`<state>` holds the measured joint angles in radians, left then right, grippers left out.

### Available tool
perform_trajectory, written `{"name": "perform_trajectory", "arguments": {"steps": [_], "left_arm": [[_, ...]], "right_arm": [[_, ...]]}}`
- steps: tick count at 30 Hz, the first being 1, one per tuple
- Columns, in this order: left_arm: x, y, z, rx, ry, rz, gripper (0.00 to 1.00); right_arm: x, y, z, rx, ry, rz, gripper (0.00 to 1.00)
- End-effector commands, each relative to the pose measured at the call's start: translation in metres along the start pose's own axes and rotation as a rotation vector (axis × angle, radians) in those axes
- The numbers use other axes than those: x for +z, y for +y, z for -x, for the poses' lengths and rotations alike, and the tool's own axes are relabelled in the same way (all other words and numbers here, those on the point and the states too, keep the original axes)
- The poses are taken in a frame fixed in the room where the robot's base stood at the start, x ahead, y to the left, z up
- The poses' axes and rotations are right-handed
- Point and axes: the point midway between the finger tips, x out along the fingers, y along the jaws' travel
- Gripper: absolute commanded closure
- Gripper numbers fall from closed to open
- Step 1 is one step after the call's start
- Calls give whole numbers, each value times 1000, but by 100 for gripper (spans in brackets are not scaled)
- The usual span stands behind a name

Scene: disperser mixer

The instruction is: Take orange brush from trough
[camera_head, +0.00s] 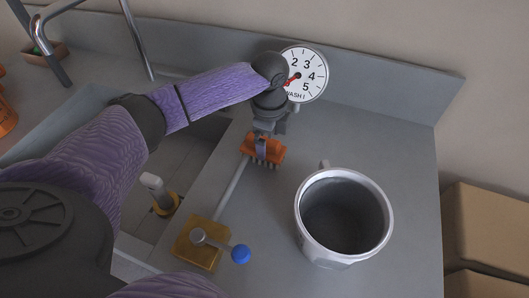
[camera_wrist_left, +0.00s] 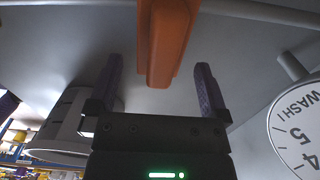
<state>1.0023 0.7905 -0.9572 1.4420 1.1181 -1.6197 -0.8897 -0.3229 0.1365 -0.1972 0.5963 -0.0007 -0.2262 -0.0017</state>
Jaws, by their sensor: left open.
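The orange brush (camera_head: 272,152) lies near the middle of the head view, beside the sink edge, with dark bristles along its lower side. In the left wrist view the orange brush (camera_wrist_left: 168,42) extends between the two spread fingers of my left gripper (camera_wrist_left: 158,66). Gaps show on both sides, so the fingers are open around it and not closed on it. My left wrist hides part of the surroundings. My right gripper does not show.
A large grey metal pot (camera_head: 311,247) stands open on the counter (camera_head: 400,135), right of the brush. A round numbered dial (camera_head: 312,61) stands behind. A brass block (camera_head: 196,247) with a blue-knobbed lever (camera_head: 240,254) is in front. The sink (camera_head: 199,146) is at left.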

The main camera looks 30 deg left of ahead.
Motion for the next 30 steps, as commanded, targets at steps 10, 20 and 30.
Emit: {"name": "perform_trajectory", "arguments": {"steps": [10,20,30], "left_arm": [[0,-1,-30,0,-2,-1,2],[0,-1,-30,0,-1,-1,72],[0,-1,-22,-2,0,-1,90]], "right_arm": [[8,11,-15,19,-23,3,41],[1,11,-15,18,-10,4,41],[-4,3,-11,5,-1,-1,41]]}}
